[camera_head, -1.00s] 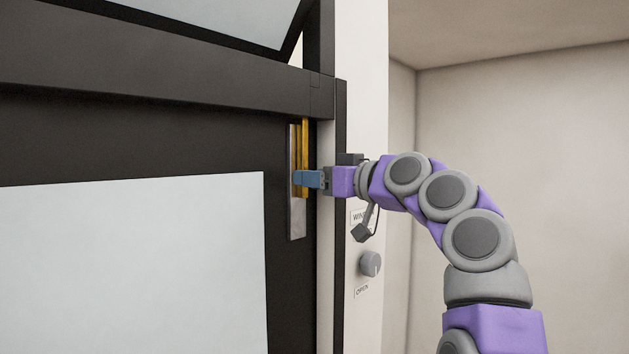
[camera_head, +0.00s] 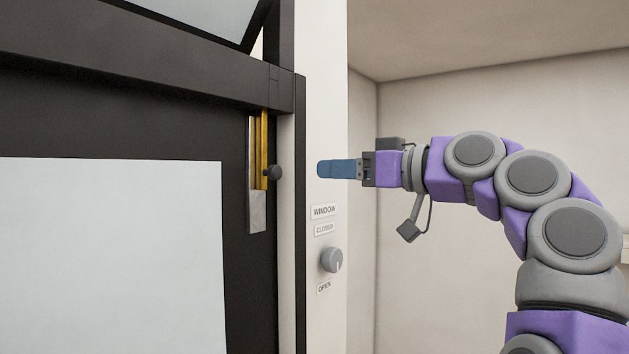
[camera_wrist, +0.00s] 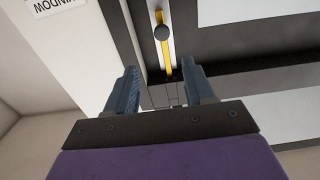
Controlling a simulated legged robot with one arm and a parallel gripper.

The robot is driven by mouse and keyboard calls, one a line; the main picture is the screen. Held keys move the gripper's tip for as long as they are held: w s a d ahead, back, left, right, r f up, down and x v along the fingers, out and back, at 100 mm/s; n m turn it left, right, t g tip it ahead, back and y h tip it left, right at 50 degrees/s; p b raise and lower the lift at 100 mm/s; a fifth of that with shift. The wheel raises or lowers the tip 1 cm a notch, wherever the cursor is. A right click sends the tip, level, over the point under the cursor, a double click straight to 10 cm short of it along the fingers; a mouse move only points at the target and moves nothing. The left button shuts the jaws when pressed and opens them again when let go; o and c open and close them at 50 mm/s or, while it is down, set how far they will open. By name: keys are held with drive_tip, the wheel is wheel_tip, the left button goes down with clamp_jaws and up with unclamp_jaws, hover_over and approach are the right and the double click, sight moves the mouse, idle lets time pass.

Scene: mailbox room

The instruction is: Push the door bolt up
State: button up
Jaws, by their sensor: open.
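The door bolt (camera_head: 261,150) is a brass rod in a metal plate (camera_head: 257,212) on the dark door frame. A dark round knob (camera_head: 274,173) sticks out from it, and the rod's upper end meets the dark crossbar. My gripper (camera_head: 320,169) is to the right of the knob, apart from it, at about the same height. In the wrist view the blue fingers of my gripper (camera_wrist: 164,86) are spread and empty. The bolt knob (camera_wrist: 162,32) and yellow rod (camera_wrist: 167,64) appear beyond the fingers, touching neither.
A white panel beside the door carries a grey dial (camera_head: 332,260) and a WINDOW label (camera_head: 324,211). The dark crossbar (camera_head: 150,75) spans above the door's pale pane (camera_head: 110,255). Open room lies right of the white panel.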

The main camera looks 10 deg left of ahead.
drive_tip(key=v, duration=0.2)
drive_tip(key=shift+s+d, duration=0.1)
drive_tip(key=shift+d, duration=0.2)
drive_tip(key=shift+a, duration=0.1)
drive_tip(key=s+d+f+m+g+h+b, duration=0.1)
drive_tip(key=s+f+m+h+b, duration=0.25)
drive_tip(key=f, duration=1.05)
drive_tip(key=s+d+f+m+g+h+b, duration=0.1)
drive_tip(key=s+f+m+g+h+b, duration=0.2)
drive_tip(key=f, duration=1.1)
drive_tip(key=s+d+f+m+h+b, duration=0.1)
drive_tip(key=s+f+m+h+b, duration=0.25)
drive_tip(key=f, duration=1.05)
drive_tip(key=s+d+f+m+g+h+b, duration=0.1)
drive_tip(key=s+d+f+h+b, duration=0.1)
drive_tip(key=s+d+f, duration=0.3)
drive_tip(key=s+d+f+m+g+h+b, duration=0.1)
drive_tip(key=s+d+f, duration=0.5)
drive_tip(key=s+f, duration=0.6)
drive_tip(key=s+d+f+m+g+h+b, duration=0.1)
drive_tip(key=s+d+f+g+h+b, duration=0.1)
drive_tip(key=s+d+f+b, duration=0.3)
drive_tip(key=s+d+f+h, duration=0.1)
drive_tip(key=s+f, duration=0.3)
drive_tip(key=f, duration=0.6)
drive_tip(key=shift+d+g+h, duration=0.25)
drive_tip(key=shift+g+h, duration=0.05)
drive_tip(key=shift+g, duration=0.1)
